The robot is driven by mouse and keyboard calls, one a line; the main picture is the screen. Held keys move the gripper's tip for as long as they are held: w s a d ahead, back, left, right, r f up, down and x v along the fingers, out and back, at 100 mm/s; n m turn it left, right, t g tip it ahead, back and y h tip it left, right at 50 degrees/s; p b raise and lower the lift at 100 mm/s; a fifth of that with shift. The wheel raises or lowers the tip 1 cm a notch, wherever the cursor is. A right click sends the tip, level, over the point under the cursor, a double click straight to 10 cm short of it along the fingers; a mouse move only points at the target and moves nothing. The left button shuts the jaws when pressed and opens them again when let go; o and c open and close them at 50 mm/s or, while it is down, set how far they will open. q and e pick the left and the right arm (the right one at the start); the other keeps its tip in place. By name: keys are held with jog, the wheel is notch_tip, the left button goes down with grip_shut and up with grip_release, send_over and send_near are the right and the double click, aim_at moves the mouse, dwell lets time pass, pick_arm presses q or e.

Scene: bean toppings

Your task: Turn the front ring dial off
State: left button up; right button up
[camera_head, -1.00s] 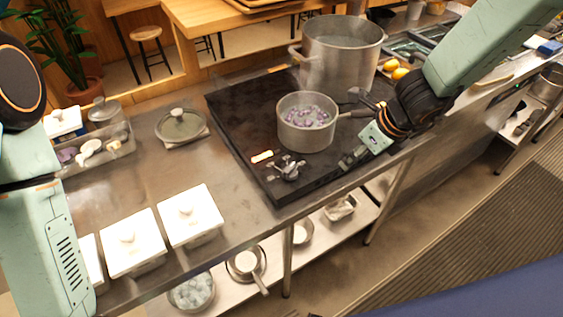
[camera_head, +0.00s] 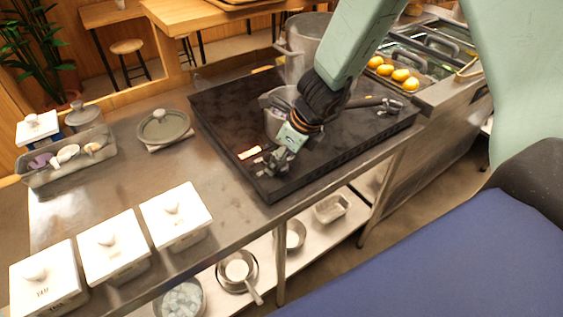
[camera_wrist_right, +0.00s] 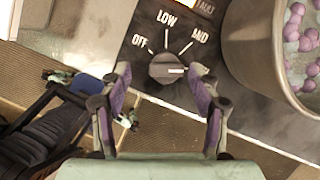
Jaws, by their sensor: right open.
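The front ring dial (camera_wrist_right: 166,68) is a dark round knob on the black stove panel, with OFF, LOW and MID marks around it. Its white pointer line faces right, away from OFF. My right gripper (camera_wrist_right: 160,75) is open, with its two purple-padded fingers on either side of the dial in the right wrist view; I cannot tell if they touch it. In the head view my right gripper (camera_head: 270,163) is at the stove's front left corner and hides the dial. My left gripper is not in view.
A small pot (camera_head: 272,122), partly hidden by my arm, stands on the stove (camera_head: 225,105); purple beans show in it in the right wrist view. A large pot (camera_head: 290,50) stands behind. White lidded boxes (camera_head: 113,245) line the counter's front left.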

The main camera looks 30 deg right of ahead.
jog(key=shift+w+d+f, duration=0.4)
jog(key=shift+d+f, duration=0.1)
jog(key=shift+f, duration=0.05)
jog(key=shift+s+a+r, duration=0.3)
jog(key=shift+s+a, duration=0.05)
jog(key=c, duration=0.5)
jog(key=shift+w+d+f, duration=0.15)
jog(key=shift+d, duration=0.1)
jog(key=c, duration=0.3)
jog(key=shift+a, duration=0.1)
jog(key=c, duration=0.4)
